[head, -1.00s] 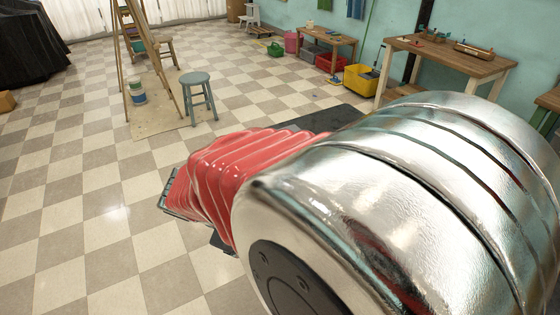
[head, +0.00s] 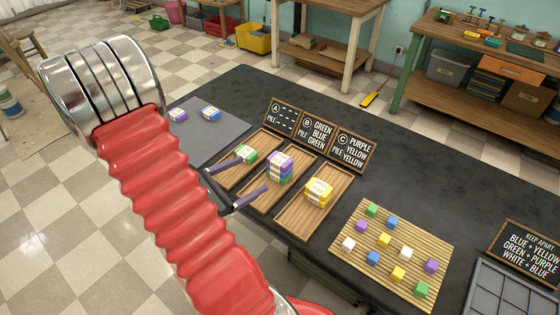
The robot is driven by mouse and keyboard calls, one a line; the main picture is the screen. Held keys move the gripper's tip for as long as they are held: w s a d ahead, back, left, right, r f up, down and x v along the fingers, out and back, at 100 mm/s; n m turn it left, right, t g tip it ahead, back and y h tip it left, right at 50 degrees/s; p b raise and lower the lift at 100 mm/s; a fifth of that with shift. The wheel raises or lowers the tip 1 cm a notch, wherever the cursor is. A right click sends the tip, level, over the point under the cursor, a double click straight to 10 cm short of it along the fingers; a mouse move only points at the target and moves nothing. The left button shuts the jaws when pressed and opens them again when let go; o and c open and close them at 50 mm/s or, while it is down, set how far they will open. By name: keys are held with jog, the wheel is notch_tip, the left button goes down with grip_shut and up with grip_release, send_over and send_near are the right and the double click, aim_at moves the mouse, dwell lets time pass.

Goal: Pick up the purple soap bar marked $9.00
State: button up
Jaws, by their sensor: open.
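One purple soap bar (head: 177,115) lies on the grey mat at the left of the dark table, beside a blue bar (head: 211,114). Another purple bar (head: 280,159) tops a stack in the middle wooden tray (head: 258,203), with green showing lower down. The price marks are too small to read, so I cannot tell which bar is $9.00. My gripper (head: 255,174) is open and empty, its purplish fingers pointing right, over the left and middle trays and near the stack. A green bar (head: 245,154) is in the left tray (head: 227,183).
A yellow stack (head: 318,191) is in the right tray (head: 297,219). Signs A, B and C (head: 318,133) stand behind the trays. A slatted mat (head: 345,259) holds several small coloured cubes. A grey compartment tray (head: 500,295) and a "keep apart" sign (head: 525,258) are at the right.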

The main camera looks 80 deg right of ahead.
aim_at(275, 164)
jog(key=d+f+n, duration=0.1)
jog(key=f, duration=0.1)
jog(key=d+f+n+t+h, duration=0.1)
jog(key=f, duration=0.1)
jog(key=d+f+n, duration=0.1)
jog(key=f+n, duration=0.1)
jog(key=shift+s+d+f+t+h, duration=0.1)
jog(key=shift+s+d+t+h, duration=0.2)
jog(key=shift+s, duration=0.1)
jog(key=shift+x, duration=4.3)
jog(key=shift+s, duration=0.1)
jog(key=shift+x, duration=2.55)
jog(key=c, duration=1.2)
